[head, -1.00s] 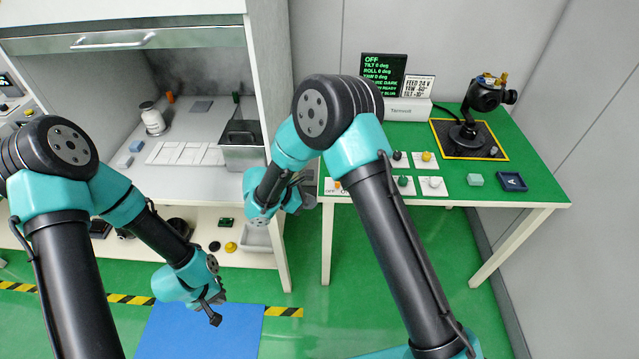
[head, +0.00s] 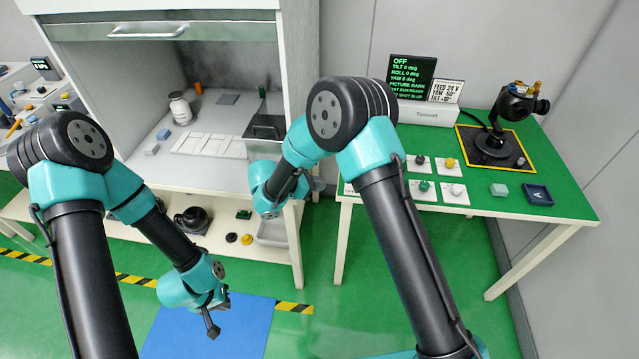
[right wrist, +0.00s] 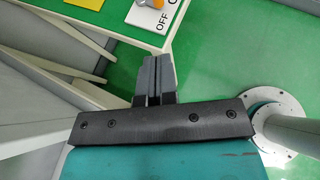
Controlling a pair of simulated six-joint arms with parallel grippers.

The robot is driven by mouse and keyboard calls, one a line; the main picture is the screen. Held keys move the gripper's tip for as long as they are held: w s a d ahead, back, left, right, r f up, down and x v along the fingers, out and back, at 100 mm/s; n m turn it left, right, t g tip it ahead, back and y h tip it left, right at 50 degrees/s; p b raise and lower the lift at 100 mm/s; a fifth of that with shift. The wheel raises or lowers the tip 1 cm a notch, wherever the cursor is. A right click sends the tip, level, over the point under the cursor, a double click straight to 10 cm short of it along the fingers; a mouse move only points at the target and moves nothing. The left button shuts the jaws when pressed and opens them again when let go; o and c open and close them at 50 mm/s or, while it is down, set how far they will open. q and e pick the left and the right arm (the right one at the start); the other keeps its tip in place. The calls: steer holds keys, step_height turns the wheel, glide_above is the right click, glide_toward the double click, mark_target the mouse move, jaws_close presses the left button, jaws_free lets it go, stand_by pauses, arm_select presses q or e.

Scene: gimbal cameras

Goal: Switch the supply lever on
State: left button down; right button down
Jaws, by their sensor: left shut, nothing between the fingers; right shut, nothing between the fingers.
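In the right wrist view, a white plate (right wrist: 163,20) marked OFF lies at the green table's edge, beside a partly seen grey and orange part (right wrist: 120,5) that may be the supply lever. The lever is hidden behind my right arm in the head view. My right gripper (right wrist: 153,70) is shut and empty, apart from the plate. In the head view it is at the table's front left corner (head: 318,185). My left gripper (head: 213,329) is shut and empty, low over a blue mat. The dark display (head: 411,72) reads OFF, with tilt, roll and yaw at 0 deg.
The gimbal camera (head: 516,105) stands on a yellow-edged pad at the table's back right. A card (head: 446,90) reads FEED 24 V. A hood bench is left.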

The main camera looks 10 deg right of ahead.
steer(key=x, duration=0.3)
steer(key=r+x, duration=0.1)
steer(key=x, duration=0.6)
steer(key=shift+d, duration=0.55)
steer(key=shift+w+d, duration=0.2)
steer(key=shift+d, duration=0.2)
